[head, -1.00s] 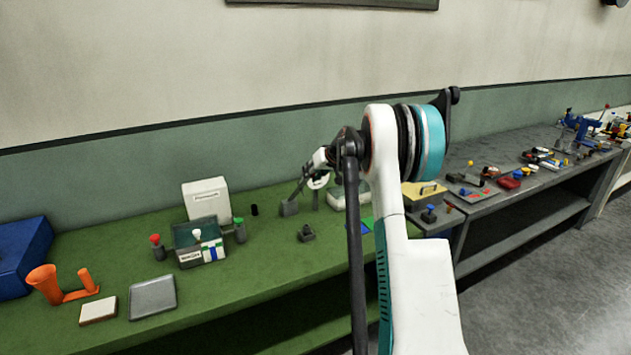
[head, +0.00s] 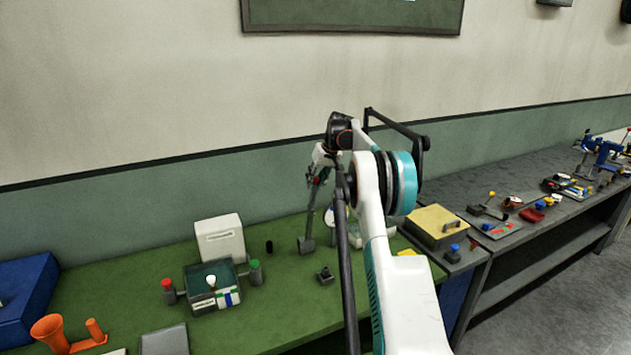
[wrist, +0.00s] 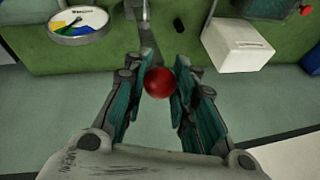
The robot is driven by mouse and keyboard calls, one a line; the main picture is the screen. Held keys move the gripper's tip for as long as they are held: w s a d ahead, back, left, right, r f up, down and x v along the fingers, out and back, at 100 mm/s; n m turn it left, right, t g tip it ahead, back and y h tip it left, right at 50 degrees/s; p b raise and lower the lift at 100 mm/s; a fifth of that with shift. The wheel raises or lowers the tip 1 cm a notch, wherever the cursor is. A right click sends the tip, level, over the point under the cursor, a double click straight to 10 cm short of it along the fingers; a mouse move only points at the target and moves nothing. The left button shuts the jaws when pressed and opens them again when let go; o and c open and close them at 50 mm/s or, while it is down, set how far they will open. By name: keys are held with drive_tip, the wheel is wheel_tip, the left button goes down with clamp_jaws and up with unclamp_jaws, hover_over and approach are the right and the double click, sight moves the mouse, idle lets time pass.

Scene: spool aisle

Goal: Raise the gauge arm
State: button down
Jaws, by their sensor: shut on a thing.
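The gauge arm (head: 311,212) is a slim grey lever rising from a small grey base (head: 306,245) on the green bench in the head view. It stands nearly upright, leaning slightly right. My gripper (head: 319,174) is at its top end. In the wrist view, my gripper (wrist: 160,85) is shut on a red ball knob (wrist: 159,83), with a finger on each side of it. A round white dial (wrist: 88,17) with coloured segments lies below at the upper left of the wrist view. My forearm partly hides the bench right of the lever.
A white box (head: 220,239) and a green-grey device (head: 207,283) stand left of the lever. A small dark block (head: 325,276) sits in front of it. A yellow-lidded box (head: 435,226) is at the right. Bare green bench lies at front centre.

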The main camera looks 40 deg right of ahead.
drive_tip(key=shift+w, duration=0.1)
drive_tip(key=c, duration=1.3)
unclamp_jaws()
drive_tip(key=shift+w+f, duration=0.1)
drive_tip(key=v, duration=1.2)
